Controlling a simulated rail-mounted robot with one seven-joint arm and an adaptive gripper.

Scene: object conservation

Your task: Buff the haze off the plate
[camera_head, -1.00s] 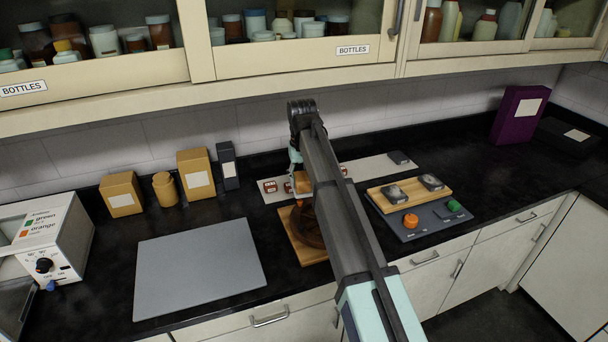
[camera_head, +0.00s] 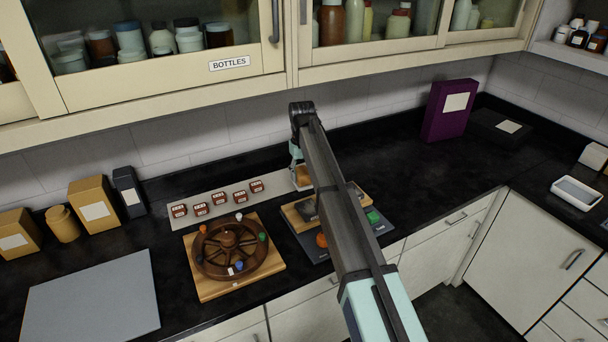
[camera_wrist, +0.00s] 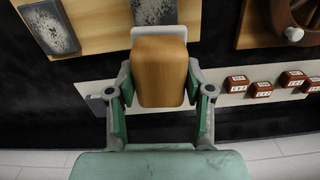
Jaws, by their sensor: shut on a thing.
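My gripper (camera_head: 298,158) is shut on a tan wooden block (camera_wrist: 160,72) with a white pad (camera_wrist: 158,32) on its far end. In the wrist view my fingers clasp the block's sides, and it is held above the counter. Two dark plates with pale, speckled haze lie on a wooden board (camera_wrist: 100,28): one at the upper left (camera_wrist: 50,27), one at the top middle (camera_wrist: 155,11). The pad shows just below the second plate in that view; I cannot tell its height above the board. In the head view my arm hides much of the board and plates.
A wooden wheel (camera_head: 229,248) with coloured pegs stands left of the board. Small labelled brown blocks (camera_head: 220,198) sit on a pale strip behind it. An orange knob (camera_head: 321,240) and a green knob (camera_head: 373,216) are by the board.

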